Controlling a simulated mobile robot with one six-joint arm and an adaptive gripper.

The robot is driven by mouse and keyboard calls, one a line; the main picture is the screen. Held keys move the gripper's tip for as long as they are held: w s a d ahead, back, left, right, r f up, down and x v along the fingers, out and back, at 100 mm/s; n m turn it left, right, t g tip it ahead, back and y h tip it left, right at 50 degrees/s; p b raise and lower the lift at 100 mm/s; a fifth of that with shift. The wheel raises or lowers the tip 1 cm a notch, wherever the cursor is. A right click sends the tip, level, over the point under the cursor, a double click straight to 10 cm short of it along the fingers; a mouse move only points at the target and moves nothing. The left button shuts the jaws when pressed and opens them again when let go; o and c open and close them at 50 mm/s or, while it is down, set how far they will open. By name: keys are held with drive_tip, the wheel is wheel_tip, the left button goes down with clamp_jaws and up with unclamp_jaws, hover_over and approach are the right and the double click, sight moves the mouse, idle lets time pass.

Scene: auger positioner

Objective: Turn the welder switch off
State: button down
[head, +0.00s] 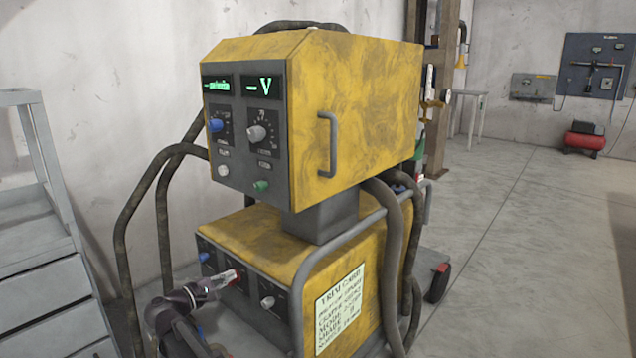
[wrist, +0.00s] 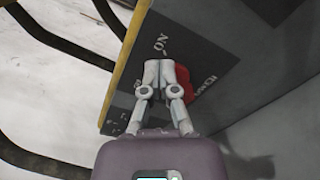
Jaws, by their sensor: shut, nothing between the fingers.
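The yellow welder (head: 318,120) stands in the middle of the head view, with displays and knobs on its upper front. On the dark lower front panel is a red switch (head: 240,274), partly hidden by my gripper (head: 228,279). In the wrist view the red switch (wrist: 207,82) shows behind and to the right of my gripper (wrist: 166,66). My gripper is shut, with its fingertips together and empty, over the panel beside the switch. The letters "ON" (wrist: 160,45) show just beyond the fingertips. Whether the fingers touch the switch, and the switch's exact setting, I cannot tell.
A blue knob (head: 204,257) and a grey knob (head: 267,302) flank the switch. Thick dark cables (head: 128,225) loop at the welder's left. Grey steps (head: 40,245) stand at far left.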

sight(247, 281)
drive_tip(key=shift+s+d+r+p, duration=0.15)
drive_tip(key=shift+d+r+p, duration=0.05)
drive_tip(key=shift+r+p, duration=0.15)
idle(0.6)
drive_tip(key=v, duration=0.6)
drive_tip(key=shift+f, duration=0.1)
idle(0.4)
drive_tip(key=s+f+b, duration=0.1)
drive_tip(key=s+d+f+b, duration=0.1)
drive_tip(key=b, duration=0.1)
drive_tip(key=shift+f, duration=0.4)
drive_tip(key=shift+w+d, duration=0.1)
idle(0.3)
drive_tip(key=shift+x, duration=3.3)
